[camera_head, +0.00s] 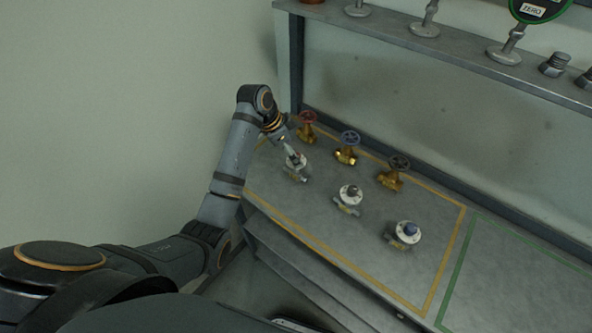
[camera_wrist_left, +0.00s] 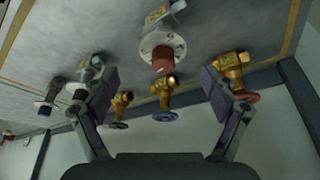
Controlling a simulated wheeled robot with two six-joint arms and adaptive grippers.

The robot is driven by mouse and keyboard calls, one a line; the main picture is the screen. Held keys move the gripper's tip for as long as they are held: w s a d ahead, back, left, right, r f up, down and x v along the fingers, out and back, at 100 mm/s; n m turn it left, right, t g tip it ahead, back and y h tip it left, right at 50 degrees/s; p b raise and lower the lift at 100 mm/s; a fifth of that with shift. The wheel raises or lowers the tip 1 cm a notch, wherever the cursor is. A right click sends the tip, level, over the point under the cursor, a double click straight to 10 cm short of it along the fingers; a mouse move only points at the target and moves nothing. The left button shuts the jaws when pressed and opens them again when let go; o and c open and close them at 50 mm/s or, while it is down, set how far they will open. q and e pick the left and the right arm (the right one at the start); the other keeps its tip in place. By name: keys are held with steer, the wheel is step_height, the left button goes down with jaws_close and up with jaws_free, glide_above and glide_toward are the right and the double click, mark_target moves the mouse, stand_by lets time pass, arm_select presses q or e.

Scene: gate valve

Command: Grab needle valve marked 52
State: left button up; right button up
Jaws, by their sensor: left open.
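Three needle valves with white round dials stand in a row on the grey bench. The left one (camera_head: 296,163) has a red knob, seen close in the left wrist view (camera_wrist_left: 162,48). The middle one (camera_head: 349,196) has a dark knob, and the right one (camera_head: 406,234) a blue knob. Dial marks are too small or blurred to read a 52. My left gripper (camera_head: 288,147) is just above and behind the red-knobbed valve. In the wrist view its fingers (camera_wrist_left: 164,90) are wide apart and empty, with the red knob showing between and beyond them. My right gripper is not in view.
Three brass gate valves stand behind the row, with red (camera_head: 307,124), blue (camera_head: 348,148) and black (camera_head: 396,170) handwheels. The red one is close beside my left gripper. A raised shelf (camera_head: 450,62) runs along the back. The green-outlined bench area (camera_head: 520,285) is clear.

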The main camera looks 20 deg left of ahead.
mark_target(299, 175)
arm_select(q)
steer(key=x, duration=0.3)
steer(key=shift+w+r, duration=0.1)
steer(key=p+x, duration=0.2)
steer(key=x, duration=0.2)
steer(key=shift+w+f+p, duration=0.1)
steer(key=shift+f+p, duration=0.25)
steer(key=shift+w+f, duration=0.1)
steer(key=shift+f, duration=0.2)
jaws_close()
steer(key=shift+r, duration=0.1)
